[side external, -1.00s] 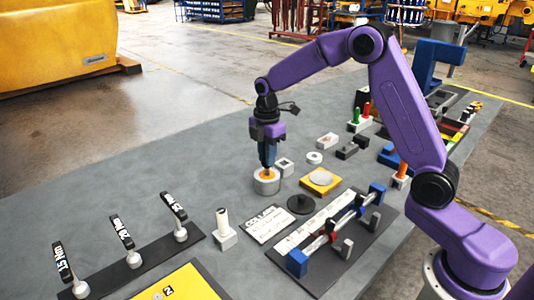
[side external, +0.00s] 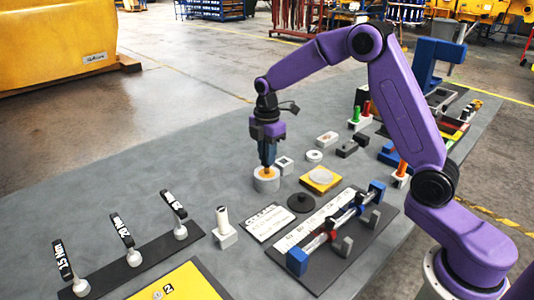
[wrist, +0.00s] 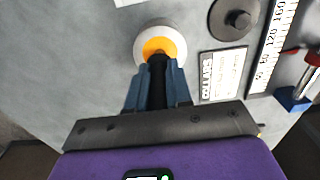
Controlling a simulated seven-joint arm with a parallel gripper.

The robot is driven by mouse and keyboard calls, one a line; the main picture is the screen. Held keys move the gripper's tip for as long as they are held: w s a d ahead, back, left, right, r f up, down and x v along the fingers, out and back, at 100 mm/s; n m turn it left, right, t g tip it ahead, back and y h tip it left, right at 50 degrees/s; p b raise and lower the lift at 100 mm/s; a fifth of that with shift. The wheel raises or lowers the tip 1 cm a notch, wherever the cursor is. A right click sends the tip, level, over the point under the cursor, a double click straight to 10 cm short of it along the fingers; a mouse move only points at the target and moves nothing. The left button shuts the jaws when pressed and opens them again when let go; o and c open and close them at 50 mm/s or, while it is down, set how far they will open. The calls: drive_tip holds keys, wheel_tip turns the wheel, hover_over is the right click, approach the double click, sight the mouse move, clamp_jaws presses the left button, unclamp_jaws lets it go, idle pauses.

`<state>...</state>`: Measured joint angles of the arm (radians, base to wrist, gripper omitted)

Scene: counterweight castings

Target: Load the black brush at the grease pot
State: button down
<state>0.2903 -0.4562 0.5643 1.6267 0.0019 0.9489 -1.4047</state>
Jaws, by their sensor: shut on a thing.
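The grease pot (side external: 266,184) is a short pale grey cylinder with orange-yellow grease inside, standing on the grey table. In the wrist view the pot (wrist: 179,40) lies straight ahead of the fingers, its grease showing orange. My gripper (side external: 268,163) points down right over the pot. In the wrist view my blue fingers are shut on the black brush (wrist: 157,80), whose dark end reaches the orange grease area. The brush tip is hidden in the side view, and I cannot tell how deep it sits.
A black disc with a knob (side external: 301,203) and a rail fixture (side external: 335,238) lie nearer the front. The table left of the pot is clear.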

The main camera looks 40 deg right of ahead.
idle(0.3)
drive_tip(key=shift+r, duration=3.5)
